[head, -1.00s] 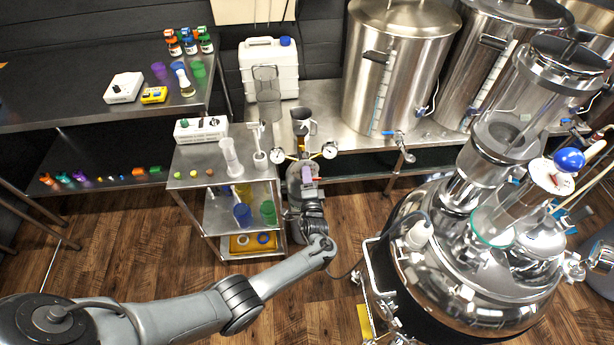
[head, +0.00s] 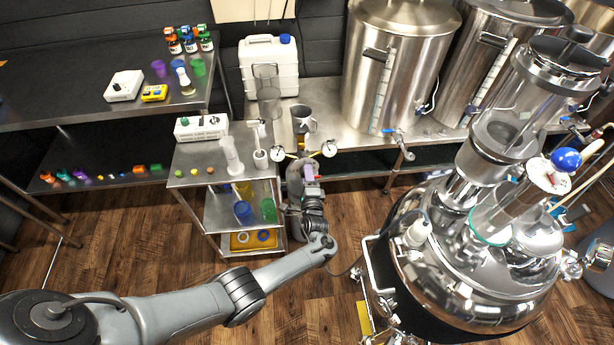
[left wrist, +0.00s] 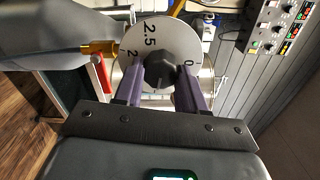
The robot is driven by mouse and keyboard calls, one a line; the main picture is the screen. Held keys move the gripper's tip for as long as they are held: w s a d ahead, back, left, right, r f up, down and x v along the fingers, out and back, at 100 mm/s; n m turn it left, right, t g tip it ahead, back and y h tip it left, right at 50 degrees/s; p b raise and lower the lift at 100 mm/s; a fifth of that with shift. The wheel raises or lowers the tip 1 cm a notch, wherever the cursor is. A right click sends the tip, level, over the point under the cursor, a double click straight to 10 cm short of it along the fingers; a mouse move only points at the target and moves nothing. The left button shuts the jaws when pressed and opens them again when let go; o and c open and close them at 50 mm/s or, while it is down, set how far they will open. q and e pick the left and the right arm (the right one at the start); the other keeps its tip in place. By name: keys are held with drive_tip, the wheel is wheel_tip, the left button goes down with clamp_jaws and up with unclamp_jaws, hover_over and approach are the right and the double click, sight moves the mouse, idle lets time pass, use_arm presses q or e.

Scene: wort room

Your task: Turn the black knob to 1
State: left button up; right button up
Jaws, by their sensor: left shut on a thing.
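The black knob (left wrist: 165,72) sits at the centre of a round white dial (left wrist: 158,38) in the left wrist view. The numbers 2, 2.5 and 0 show on the dial. My left gripper (left wrist: 161,74) has its two purple fingers on either side of the knob and is shut on it. In the head view, my left gripper (head: 310,172) is at a regulator with two round gauges, the left gauge (head: 278,154) and the right gauge (head: 329,149), on a grey cylinder (head: 294,187). The knob is hidden there. My right gripper is not in view.
A steel cart (head: 183,160) stands just left of the cylinder. A steel bench (head: 345,137) with tall steel kettles (head: 398,70) is behind. A large shiny vessel (head: 470,270) stands to the right. Wooden floor (head: 150,260) is open in front of the cart.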

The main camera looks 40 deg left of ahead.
use_arm(q)
drive_tip(key=o, duration=1)
drive_tip(key=shift+o, duration=0.2)
drive_tip(key=p+v, duration=0.2)
drive_tip(key=v, duration=0.8)
drive_tip(key=shift+s+d, duration=0.25)
drive_tip(key=shift+s, duration=0.05)
